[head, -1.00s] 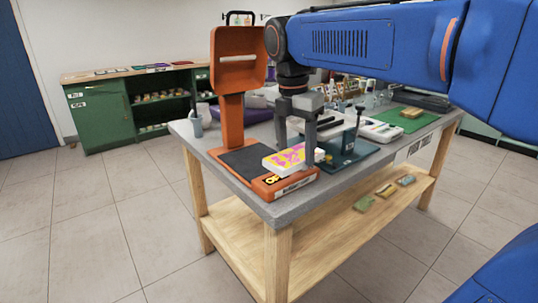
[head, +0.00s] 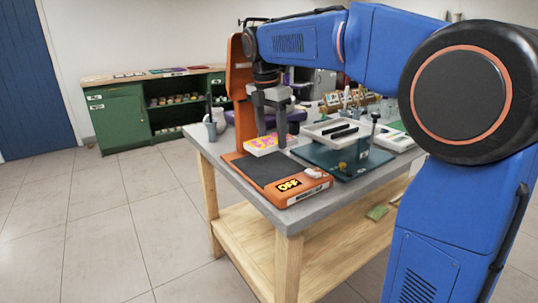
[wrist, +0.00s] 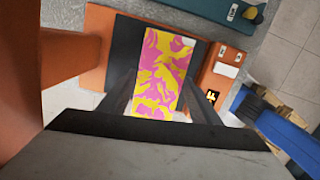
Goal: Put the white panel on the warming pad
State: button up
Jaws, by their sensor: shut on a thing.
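The white panel (head: 268,145) has white edges and a pink-and-yellow patterned top. My gripper (head: 272,138) is shut on it, with fingers on both sides. The wrist view also shows the panel (wrist: 160,72) between the fingers, lying over part of the dark warming pad (wrist: 123,58). In the head view the pad (head: 262,174) is set in an orange base (head: 310,187) with a yellow OFF display (head: 288,185). The panel is toward the back of the pad; I cannot tell whether it touches it. The far part of the pad is hidden.
An orange upright (head: 241,95) rises behind the pad. A teal stand (head: 343,158) with a white tray (head: 338,133) is close on the right. A grey cup (head: 211,130) stands at the table's left edge. A green cabinet (head: 125,118) is at the back.

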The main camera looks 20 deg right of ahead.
aim_at(270, 165)
jog(key=shift+w+a+f, duration=0.1)
jog(key=shift+w+a, duration=0.15)
jog(key=shift+w, duration=0.5)
jog(key=shift+s+f, duration=0.1)
jog(key=shift+f, duration=3.3)
jog(key=shift+f, duration=0.1)
jog(key=o, duration=1.2)
jog(key=shift+o, duration=0.2)
jog(key=shift+s+a+r, duration=0.1)
jog(key=shift+a+r, duration=0.1)
jog(key=shift+r, duration=1.75)
jog(key=shift+s+a+r, duration=0.1)
jog(key=shift+a+r, duration=0.1)
jog(key=shift+r, duration=1.7)
